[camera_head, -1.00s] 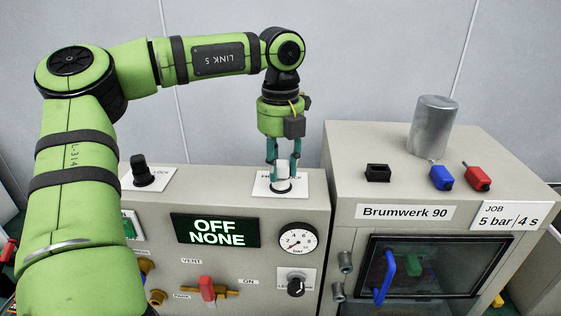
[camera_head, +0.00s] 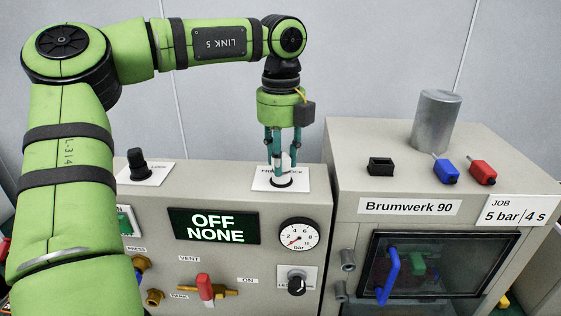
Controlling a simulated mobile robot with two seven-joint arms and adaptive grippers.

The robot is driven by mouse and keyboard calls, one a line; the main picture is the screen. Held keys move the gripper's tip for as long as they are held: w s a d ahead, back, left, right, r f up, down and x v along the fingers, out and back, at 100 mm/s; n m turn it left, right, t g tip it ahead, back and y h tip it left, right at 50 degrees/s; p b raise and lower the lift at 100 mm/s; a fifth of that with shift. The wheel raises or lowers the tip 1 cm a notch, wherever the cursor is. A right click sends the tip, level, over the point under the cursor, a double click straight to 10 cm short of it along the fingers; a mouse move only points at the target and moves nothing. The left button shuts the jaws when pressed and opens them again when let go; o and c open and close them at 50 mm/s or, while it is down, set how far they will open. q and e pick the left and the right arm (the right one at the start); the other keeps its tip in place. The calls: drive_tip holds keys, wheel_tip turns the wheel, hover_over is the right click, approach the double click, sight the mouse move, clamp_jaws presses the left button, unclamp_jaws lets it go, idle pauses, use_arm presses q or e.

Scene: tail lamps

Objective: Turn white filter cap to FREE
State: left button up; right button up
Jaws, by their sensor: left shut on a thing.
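The white filter cap (camera_head: 283,172) stands on a labelled white plate (camera_head: 262,183) on top of the left cabinet. The plate's lettering is partly covered by the fingers, and I cannot read which way the cap points. My left gripper (camera_head: 281,168) comes down from above, its teal fingers shut on the white cap. My right gripper is out of view.
A black knob (camera_head: 138,165) stands on its own plate left of the cap. The display (camera_head: 213,226) reads OFF NONE, beside a gauge (camera_head: 299,235). The Brumwerk 90 box (camera_head: 350,160) stands to the right, with a metal cylinder (camera_head: 436,120) and blue and red connectors on top.

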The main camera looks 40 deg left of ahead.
use_arm(q)
drive_tip(key=shift+f, duration=0.2)
drive_tip(key=n+b, duration=0.2)
drive_tip(key=n, duration=0.1)
drive_tip(key=shift+s+f, duration=0.1)
drive_tip(key=shift+f, duration=0.05)
drive_tip(key=shift+d+n+b, duration=0.1)
drive_tip(key=shift+n+b, duration=0.25)
drive_tip(key=shift+n, duration=0.55)
drive_tip(key=shift+f+n+b, duration=0.15)
drive_tip(key=shift+n+b, duration=0.35)
drive_tip(key=shift+n, duration=0.1)
drive_tip(key=shift+n+b, duration=0.3)
drive_tip(key=shift+n, duration=0.6)
clamp_jaws()
drive_tip(key=shift+o, duration=1.9)
unclamp_jaws()
clamp_jaws()
